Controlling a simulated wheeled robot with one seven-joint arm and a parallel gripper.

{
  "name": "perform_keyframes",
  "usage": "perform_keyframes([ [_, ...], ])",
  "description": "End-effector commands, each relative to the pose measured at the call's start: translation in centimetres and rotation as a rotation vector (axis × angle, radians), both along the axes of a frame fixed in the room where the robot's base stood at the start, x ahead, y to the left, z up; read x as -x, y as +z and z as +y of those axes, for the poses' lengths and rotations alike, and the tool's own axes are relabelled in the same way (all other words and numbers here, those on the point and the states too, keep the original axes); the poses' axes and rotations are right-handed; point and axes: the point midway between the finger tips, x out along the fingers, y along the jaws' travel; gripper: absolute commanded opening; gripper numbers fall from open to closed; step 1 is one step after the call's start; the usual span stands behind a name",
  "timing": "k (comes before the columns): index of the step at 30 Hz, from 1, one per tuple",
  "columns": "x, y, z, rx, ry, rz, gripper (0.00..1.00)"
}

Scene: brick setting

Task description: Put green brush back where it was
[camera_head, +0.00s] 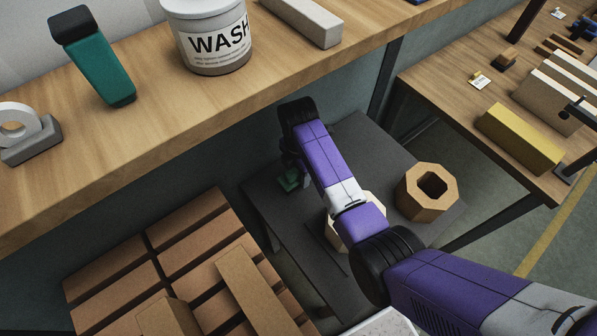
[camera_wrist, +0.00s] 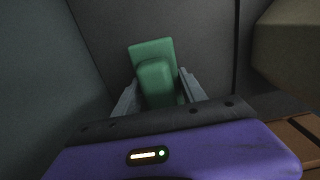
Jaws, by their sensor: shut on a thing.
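The green brush (camera_wrist: 152,52) is between the two grey fingers of my gripper (camera_wrist: 160,88) in the wrist view. A block-like part faces the camera, with a flat, wider part behind it. In the head view a small piece of the green brush (camera_head: 289,181) shows low beside my gripper, at the back left of a low dark grey table (camera_head: 385,150). My wrist and arm hide most of my gripper there. I cannot tell whether the brush touches the table.
A wooden shelf (camera_head: 190,105) overhangs at the back, bearing a teal, black-topped object (camera_head: 102,68) and a WASH tub (camera_head: 208,45). An octagonal wooden block (camera_head: 427,192) stands on the low table; a paler one (camera_head: 373,212) is partly behind my arm. Stacked bricks (camera_head: 190,215) fill the lower left.

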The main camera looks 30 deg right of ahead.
Motion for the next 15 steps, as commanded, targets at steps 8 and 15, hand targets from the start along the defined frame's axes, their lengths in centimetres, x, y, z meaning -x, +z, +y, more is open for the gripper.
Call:
perform_keyframes([
  [8,-0.04,-0.09,0.0,0.0,0.0,-0.001,0.0],
  [15,-0.02,-0.25,0.0,0.0,0.0,-0.001,0.71],
])
